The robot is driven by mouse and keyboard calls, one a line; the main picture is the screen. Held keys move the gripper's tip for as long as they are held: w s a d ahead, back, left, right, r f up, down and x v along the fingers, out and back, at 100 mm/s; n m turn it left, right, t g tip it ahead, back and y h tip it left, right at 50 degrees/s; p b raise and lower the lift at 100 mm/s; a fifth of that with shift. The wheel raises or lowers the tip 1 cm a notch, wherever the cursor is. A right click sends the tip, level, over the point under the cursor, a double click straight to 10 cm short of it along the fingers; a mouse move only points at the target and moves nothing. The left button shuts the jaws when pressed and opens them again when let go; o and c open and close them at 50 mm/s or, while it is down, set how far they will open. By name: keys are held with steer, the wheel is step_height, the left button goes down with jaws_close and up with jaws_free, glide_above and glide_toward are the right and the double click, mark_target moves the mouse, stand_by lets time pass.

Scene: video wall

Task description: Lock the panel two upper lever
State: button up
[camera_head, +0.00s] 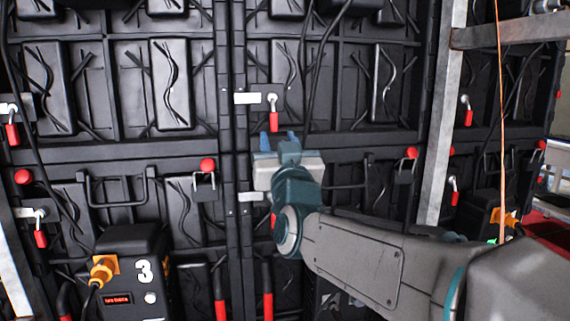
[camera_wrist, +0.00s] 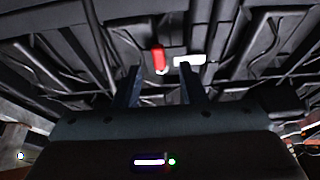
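A lever with a red handle (camera_head: 273,121) hangs straight down from a metal pivot, beside a white latch plate (camera_head: 247,98) at the seam between two black panels. In the wrist view the red handle (camera_wrist: 158,59) shows in the gap between the finger tips, with the white plate (camera_wrist: 190,60) beside it. My gripper (camera_head: 278,140) is open, its blue fingers pointing up, just below the handle in the head view. Nothing is between the fingers that I can see as held. Whether they touch the handle cannot be told. No panel two label is visible.
Similar red levers hang at the upper left (camera_head: 12,132) and upper right (camera_head: 468,115). Dark cables (camera_head: 318,60) hang over the panels. A grey metal post (camera_head: 440,130) rises at right.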

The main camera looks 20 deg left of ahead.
steer(key=v, duration=0.7)
steer(key=shift+p, duration=0.3)
steer(key=w+d+m+g+h+p, duration=0.2)
steer(key=d+g+h+p, duration=0.6)
steer(key=d+p, duration=1)
steer(key=s+d+m+g+h+p, duration=0.3)
steer(key=s+d+g+p, duration=0.5)
steer(key=s+d+p, duration=0.6)
steer(key=shift+s+d+m+h+p, duration=0.3)
steer(key=shift+s+m, duration=0.3)
steer(key=shift+s, duration=0.45)
steer(key=shift+a+r, duration=0.1)
